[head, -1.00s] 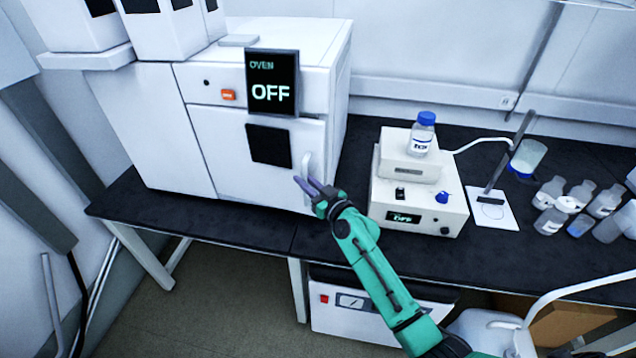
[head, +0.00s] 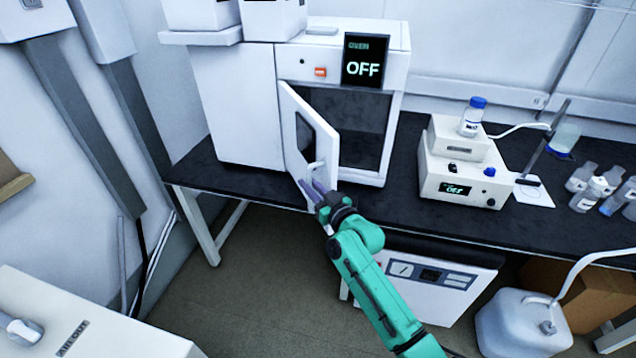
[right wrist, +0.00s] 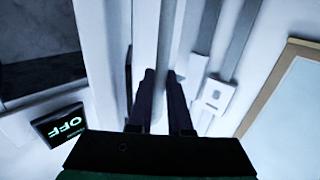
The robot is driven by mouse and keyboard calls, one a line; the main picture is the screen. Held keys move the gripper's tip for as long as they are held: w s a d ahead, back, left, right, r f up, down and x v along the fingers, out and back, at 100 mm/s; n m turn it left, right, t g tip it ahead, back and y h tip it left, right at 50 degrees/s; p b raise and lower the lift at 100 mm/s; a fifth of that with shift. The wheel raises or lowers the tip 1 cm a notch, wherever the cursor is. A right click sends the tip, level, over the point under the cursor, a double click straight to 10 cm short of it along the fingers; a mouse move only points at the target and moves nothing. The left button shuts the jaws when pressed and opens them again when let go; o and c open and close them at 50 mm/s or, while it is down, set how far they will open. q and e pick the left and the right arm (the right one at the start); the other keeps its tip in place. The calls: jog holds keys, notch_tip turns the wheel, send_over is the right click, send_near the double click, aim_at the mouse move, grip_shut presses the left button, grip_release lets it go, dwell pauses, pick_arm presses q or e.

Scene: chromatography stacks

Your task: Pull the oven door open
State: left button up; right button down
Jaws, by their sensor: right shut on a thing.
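The white oven (head: 232,100) stands on the black bench, its dark screen (head: 367,60) reading OFF. Its door (head: 300,135) is hinged at the left and stands well open, swung out toward me. The dark cavity (head: 345,120) shows behind it. My right gripper (head: 315,188) is shut on the door handle (head: 314,166) at the door's free edge. In the right wrist view the two dark fingers (right wrist: 161,100) lie on either side of the pale handle bar (right wrist: 165,40). The left gripper is in no view.
Right of the oven stands a white device (head: 455,180) with a blue-capped bottle (head: 472,117) on top. Several small bottles (head: 598,190) stand farther right. A white unit (head: 440,280) sits under the bench (head: 240,186). The floor left of my arm is clear.

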jog(key=shift+s+a+r, duration=0.15)
jog(key=shift+s+a, duration=0.05)
jog(key=shift+a, duration=0.8)
jog(key=c, duration=1.2)
grip_release()
jog(key=shift+o, duration=0.4)
jog(key=shift+w, duration=0.1)
jog(key=b+v, duration=0.1)
jog(key=v, duration=1.3)
jog(key=shift+s+b, duration=0.3)
jog(key=shift+b, duration=0.1)
